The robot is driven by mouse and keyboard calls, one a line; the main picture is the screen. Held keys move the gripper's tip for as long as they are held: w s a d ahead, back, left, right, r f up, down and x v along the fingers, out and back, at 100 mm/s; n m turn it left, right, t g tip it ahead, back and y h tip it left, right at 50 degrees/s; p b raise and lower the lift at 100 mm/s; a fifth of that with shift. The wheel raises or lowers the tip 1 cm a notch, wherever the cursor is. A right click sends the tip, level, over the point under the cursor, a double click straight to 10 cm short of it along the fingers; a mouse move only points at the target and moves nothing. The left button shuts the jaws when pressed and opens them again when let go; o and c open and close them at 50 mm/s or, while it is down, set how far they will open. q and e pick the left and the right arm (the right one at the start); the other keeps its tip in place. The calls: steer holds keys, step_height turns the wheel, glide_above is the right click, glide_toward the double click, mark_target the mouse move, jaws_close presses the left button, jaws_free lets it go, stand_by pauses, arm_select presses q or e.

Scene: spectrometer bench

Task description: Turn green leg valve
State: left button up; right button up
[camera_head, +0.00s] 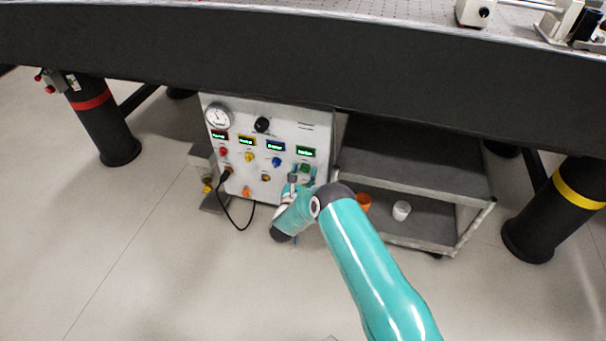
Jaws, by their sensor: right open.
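A pale control panel (288,124) stands under the dark bench, with small displays and coloured knobs. Its red knob (223,152), yellow knob (249,157) and blue knob (276,162) sit in a row. The green knob (305,168) is at the right end of that row, under a green-framed display (305,151). My right gripper (301,176) is at the panel's lower right, just below the green knob, and is open. It is small in the picture, and I cannot tell whether its fingers touch the knob. My left gripper is not in view.
A grey shelf cart (410,165) stands right of the panel, with an orange cup (363,202) and a white cup (401,210). A black cable (236,222) hangs from the panel. The bench edge (300,60) overhangs above. Legs with a red band (91,102) and a yellow band (580,190) stand either side.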

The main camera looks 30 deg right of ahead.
jaws_close()
steer(key=shift+f+n+b, duration=0.1)
steer(key=shift+n+b, duration=0.2)
steer(key=shift+b, duration=0.1)
steer(key=shift+n+b, duration=0.3)
steer(key=shift+n, duration=0.3)
jaws_free()
steer(key=v, duration=1.2)
